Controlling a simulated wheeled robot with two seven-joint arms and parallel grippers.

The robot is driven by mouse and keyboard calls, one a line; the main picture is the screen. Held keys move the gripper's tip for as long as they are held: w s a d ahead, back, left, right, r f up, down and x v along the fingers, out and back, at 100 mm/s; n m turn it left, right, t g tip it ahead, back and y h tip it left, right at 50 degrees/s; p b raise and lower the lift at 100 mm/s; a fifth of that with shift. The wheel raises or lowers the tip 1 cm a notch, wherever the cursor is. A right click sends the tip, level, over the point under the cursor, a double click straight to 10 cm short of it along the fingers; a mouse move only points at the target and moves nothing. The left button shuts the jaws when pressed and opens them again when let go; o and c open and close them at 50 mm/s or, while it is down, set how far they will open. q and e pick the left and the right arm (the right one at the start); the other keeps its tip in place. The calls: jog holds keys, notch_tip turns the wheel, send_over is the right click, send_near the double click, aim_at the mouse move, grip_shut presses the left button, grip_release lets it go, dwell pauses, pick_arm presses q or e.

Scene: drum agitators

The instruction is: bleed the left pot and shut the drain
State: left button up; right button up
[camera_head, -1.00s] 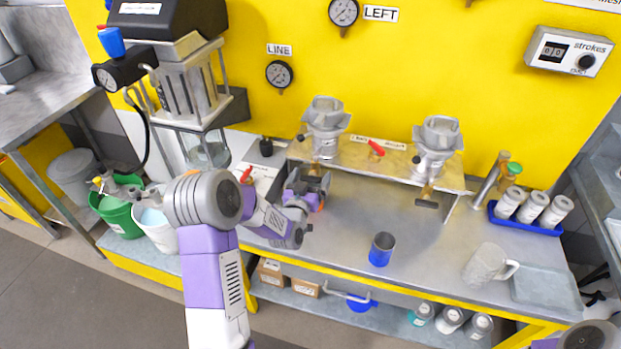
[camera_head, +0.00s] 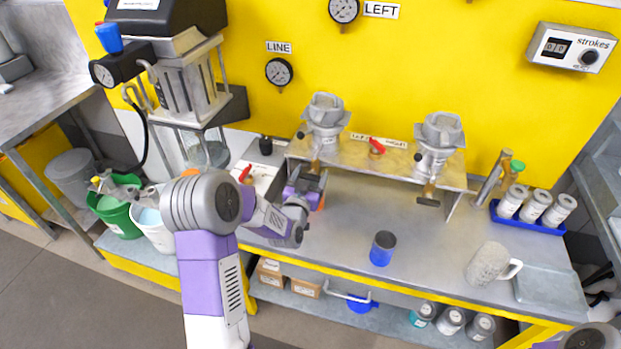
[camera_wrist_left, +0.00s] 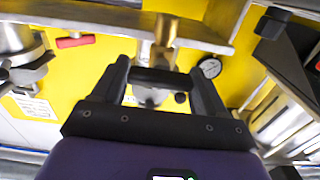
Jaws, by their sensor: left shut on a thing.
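The left pot (camera_head: 324,124) is a grey metal cup clamped on the steel shelf, with a brass drain (camera_head: 316,166) below it. The drain's brass stem also shows in the left wrist view (camera_wrist_left: 165,32). My left gripper (camera_head: 315,179) is under this pot, at the drain. In the left wrist view its fingers (camera_wrist_left: 160,76) are closed on a dark crossbar, the drain handle, at the lower end of the stem. The gripper mostly hides the handle in the head view. A gauge (camera_head: 343,9) labelled LEFT is on the yellow wall. My right gripper is out of view.
The right pot (camera_head: 437,140) has its own drain handle (camera_head: 428,202). A red lever (camera_head: 376,146) sits on the shelf between the pots. A blue-based cup (camera_head: 383,248) and a pale mug (camera_head: 490,263) stand on the bench. The LINE gauge (camera_head: 279,72) is on the wall.

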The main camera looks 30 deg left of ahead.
pick_arm(q)
jog(key=o, duration=1)
jog(key=shift+s, duration=0.15)
jog(key=v, duration=0.7)
jog(key=shift+s, duration=0.15)
